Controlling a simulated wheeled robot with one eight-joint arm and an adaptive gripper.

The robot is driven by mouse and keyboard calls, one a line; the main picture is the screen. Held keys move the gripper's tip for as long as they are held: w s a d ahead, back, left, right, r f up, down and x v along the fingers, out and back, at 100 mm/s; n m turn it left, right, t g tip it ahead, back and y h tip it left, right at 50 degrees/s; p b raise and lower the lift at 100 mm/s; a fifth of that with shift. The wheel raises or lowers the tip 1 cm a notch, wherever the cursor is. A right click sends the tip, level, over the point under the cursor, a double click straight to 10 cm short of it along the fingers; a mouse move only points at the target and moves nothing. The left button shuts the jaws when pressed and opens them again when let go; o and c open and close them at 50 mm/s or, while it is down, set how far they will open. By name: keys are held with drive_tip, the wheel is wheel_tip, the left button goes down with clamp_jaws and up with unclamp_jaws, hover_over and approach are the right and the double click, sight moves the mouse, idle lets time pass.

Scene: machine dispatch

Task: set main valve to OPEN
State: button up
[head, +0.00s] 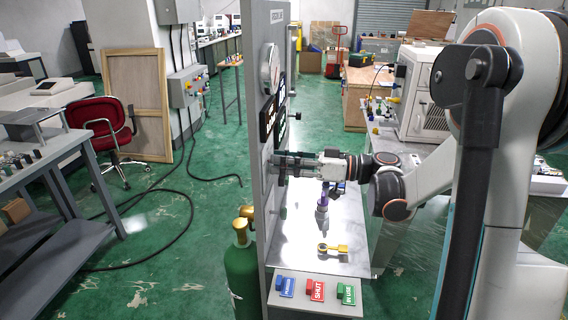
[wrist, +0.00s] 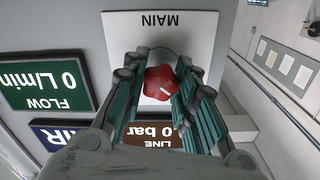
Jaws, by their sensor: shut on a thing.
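The main valve is a red lobed knob (wrist: 162,82) on a white plate (wrist: 195,28) marked MAIN, upside down in the wrist view. A short white mark on its face lies at a slant; I cannot tell which setting it points to. My gripper (wrist: 165,95) is shut on the knob, with a finger on either side of it. In the head view my gripper (head: 283,163) reaches left to the upright panel (head: 254,110), and the knob is hidden there by the fingers and the viewing angle.
Near the knob are a green FLOW display (wrist: 50,88) reading 0 L/min and a brown LINE display (wrist: 150,133) reading 0 bar. Blue, red SHUT (head: 316,289) and green IN USE (head: 346,293) tags lie at the front. A green cylinder (head: 241,275) stands beside the panel.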

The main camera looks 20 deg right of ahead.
drive_tip(key=m, duration=1)
drive_tip(key=shift+w+m+b, duration=0.1)
drive_tip(key=shift+m+b, duration=0.25)
drive_tip(key=shift+m, duration=0.05)
drive_tip(key=m, duration=0.5)
drive_tip(key=shift+m, duration=0.3)
drive_tip(key=m, duration=0.5)
drive_tip(key=shift+f, duration=0.1)
drive_tip(key=shift+m, duration=0.3)
drive_tip(key=o, duration=1.1)
drive_tip(key=shift+d, duration=0.1)
